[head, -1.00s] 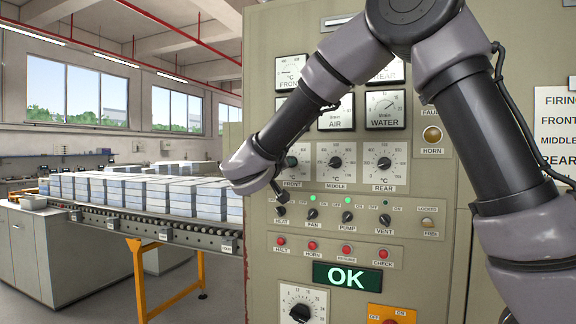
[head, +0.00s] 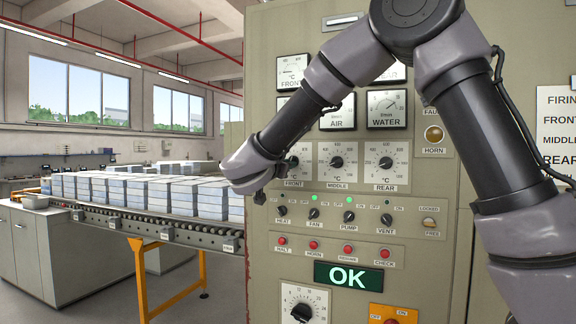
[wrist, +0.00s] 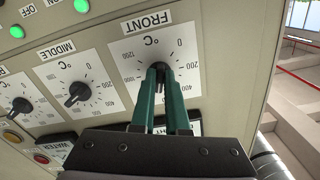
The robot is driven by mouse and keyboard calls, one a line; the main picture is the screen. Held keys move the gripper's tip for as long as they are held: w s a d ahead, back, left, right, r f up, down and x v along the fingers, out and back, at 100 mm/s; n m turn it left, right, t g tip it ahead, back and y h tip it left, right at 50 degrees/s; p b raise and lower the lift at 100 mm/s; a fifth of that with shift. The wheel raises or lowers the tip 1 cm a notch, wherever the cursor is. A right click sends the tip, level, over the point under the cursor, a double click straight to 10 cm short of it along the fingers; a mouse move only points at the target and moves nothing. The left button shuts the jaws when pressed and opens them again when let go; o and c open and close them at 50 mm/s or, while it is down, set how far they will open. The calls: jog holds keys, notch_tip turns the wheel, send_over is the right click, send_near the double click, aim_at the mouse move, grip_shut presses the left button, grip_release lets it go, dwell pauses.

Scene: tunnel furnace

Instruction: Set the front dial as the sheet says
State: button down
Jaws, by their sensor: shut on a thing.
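The front dial (wrist: 185,48) is a white scale marked FRONT and °C in the wrist view, with a black knob (wrist: 159,68) at its middle. My gripper (wrist: 160,76) has its two teal fingers closed on the sides of this knob. The fingers hide much of the knob, so I cannot read its setting. In the head view my gripper (head: 285,166) covers much of the front dial. The sheet (head: 556,130) hangs at the right edge of the head view; FIRING, FRONT, MIDDLE and REAR show, but its values are cut off.
The middle dial (head: 336,162) and rear dial (head: 386,163) sit to the right. Switches, red buttons (head: 348,249) and a green OK display (head: 348,276) lie below. A roller conveyor (head: 150,222) with pale blocks stands left of the cabinet.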

jog(key=shift+f+m, duration=0.1)
jog(key=shift+m, duration=0.2)
dwell(0.4)
jog(key=c, duration=0.9)
grip_release()
jog(key=v, duration=1)
jog(key=shift+s+a, duration=0.15)
jog(key=shift+s, duration=0.25)
